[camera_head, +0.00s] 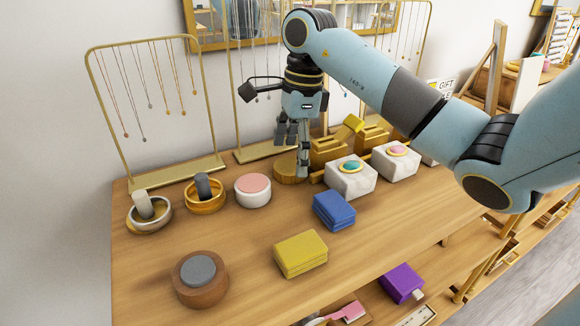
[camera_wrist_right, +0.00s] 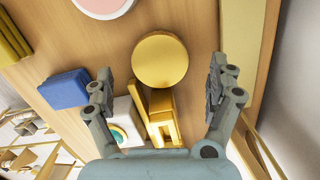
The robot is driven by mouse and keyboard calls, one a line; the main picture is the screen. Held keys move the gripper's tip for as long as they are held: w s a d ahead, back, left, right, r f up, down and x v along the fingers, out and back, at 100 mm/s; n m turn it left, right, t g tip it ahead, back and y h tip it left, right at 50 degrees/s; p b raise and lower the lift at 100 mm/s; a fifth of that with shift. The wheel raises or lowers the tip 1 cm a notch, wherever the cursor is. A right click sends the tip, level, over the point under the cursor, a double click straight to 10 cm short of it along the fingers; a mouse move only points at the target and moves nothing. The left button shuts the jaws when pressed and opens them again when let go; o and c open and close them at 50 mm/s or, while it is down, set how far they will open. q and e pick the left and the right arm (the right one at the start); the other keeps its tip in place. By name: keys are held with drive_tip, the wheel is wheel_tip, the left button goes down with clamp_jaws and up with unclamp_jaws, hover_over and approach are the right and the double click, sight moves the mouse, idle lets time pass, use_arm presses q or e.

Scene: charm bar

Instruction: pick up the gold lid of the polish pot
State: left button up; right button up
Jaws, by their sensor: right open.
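The gold lid (camera_head: 288,171) is a round gold disc near the back of the wooden table, partly hidden behind my right gripper. In the right wrist view the gold lid (camera_wrist_right: 160,58) shows as a full circle. I cannot tell what is under it. My right gripper (camera_head: 292,155) points down over it, open and empty. In the wrist view its two fingers (camera_wrist_right: 160,80) are apart on either side of the lid's near edge, not touching it. A white pot with a pink top (camera_head: 253,189) stands left of it. My left gripper is not in view.
Gold box-like holders (camera_head: 328,152) and white blocks with colored stones (camera_head: 350,178) stand close on the right. Blue (camera_head: 334,209) and yellow (camera_head: 300,252) stacks lie in front. Necklace stands (camera_head: 178,172) rise behind. The table between the pink-topped pot and front stacks is clear.

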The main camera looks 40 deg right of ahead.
sight(291, 165)
drive_tip(key=shift+w+a+f, duration=0.1)
drive_tip(key=shift+a+f, duration=0.05)
drive_tip(key=shift+f, duration=0.4)
drive_tip(key=shift+a+f, duration=0.1)
drive_tip(key=shift+f, duration=0.6)
drive_tip(key=shift+d, duration=0.1)
drive_tip(key=shift+c, duration=1.2)
drive_tip(key=c, duration=0.8)
wheel_tip(291, 165, up, 5)
drive_tip(key=shift+f+b, duration=0.15)
drive_tip(key=shift+b, duration=0.25)
drive_tip(key=shift+c, duration=0.2)
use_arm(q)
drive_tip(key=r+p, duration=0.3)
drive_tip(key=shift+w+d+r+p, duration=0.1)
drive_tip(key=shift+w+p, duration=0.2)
use_arm(e)
wheel_tip(291, 165, up, 5)
drive_tip(key=shift+r, duration=0.2)
